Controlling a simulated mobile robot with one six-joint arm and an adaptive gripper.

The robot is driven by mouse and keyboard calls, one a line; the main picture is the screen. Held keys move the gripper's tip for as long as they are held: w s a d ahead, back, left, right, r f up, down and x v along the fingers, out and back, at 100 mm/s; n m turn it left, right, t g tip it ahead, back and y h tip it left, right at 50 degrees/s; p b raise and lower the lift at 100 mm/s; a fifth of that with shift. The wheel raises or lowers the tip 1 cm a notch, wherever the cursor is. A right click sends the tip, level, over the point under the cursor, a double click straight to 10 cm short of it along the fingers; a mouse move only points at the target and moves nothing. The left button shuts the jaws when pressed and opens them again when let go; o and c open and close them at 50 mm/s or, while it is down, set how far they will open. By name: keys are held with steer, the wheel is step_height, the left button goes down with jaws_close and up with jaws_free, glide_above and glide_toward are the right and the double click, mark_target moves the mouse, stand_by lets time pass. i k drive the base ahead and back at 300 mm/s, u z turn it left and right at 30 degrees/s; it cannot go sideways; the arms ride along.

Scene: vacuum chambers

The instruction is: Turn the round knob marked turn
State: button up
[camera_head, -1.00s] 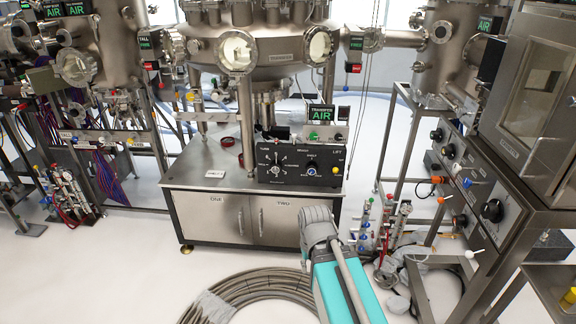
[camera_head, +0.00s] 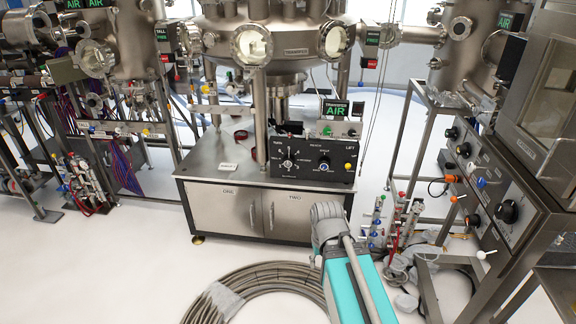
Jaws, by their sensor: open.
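A black control box (camera_head: 304,178) stands on the front right part of a steel cabinet top. Its left round knob (camera_head: 288,164) has a white dial scale and a small label above it that seems to read turn. A second black knob (camera_head: 324,165) with a blue mark sits to its right, near the word lift. My teal and grey arm (camera_head: 345,270) rises from the bottom of the picture, in front of the cabinet. My gripper cannot be made out, and nothing of mine touches either knob.
The steel cabinet (camera_head: 230,208) has two doors. A hose coil (camera_head: 262,284) lies on the floor before it. Small valves (camera_head: 377,222) and wrapped tubing stand right of the arm. A panelled bench (camera_head: 500,190) fills the right side. White floor is free at left.

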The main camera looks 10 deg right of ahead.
mark_target(289, 160)
steer(key=k, duration=0.65)
steer(key=z, duration=0.25)
steer(key=i, duration=1.75)
steer(key=u, duration=0.4)
